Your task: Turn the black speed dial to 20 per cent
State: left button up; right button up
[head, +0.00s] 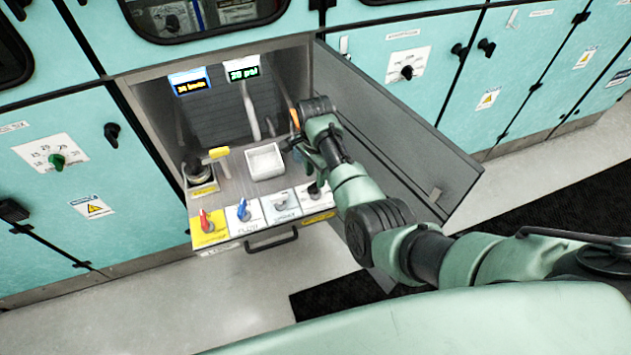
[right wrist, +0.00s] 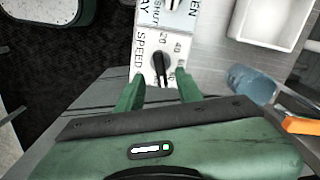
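The black speed dial (head: 315,189) sits at the right end of the row of dials along the drawer's front edge. In the right wrist view the dial (right wrist: 158,64) stands on a white plate (right wrist: 145,68) marked SPEED, with 20, 40 and 60 legible. Exactly where its pointer aims is hard to tell. My right gripper (right wrist: 160,78) is open and empty, with one green finger to each side of the dial in that view. The fingers appear apart from it. In the head view my right arm partly hides the gripper. My left gripper is not in view.
Red (head: 206,221), blue (head: 243,209) and pale (head: 281,201) dials stand left of the speed dial. A white basin (head: 264,161) and a yellow-handled valve (head: 219,153) are behind. The open door (head: 400,140) is close on the right. Two lit displays (head: 190,82) hang at the back.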

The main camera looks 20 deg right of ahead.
aim_at(315, 184)
jog(key=shift+f, duration=2.05)
grip_shut()
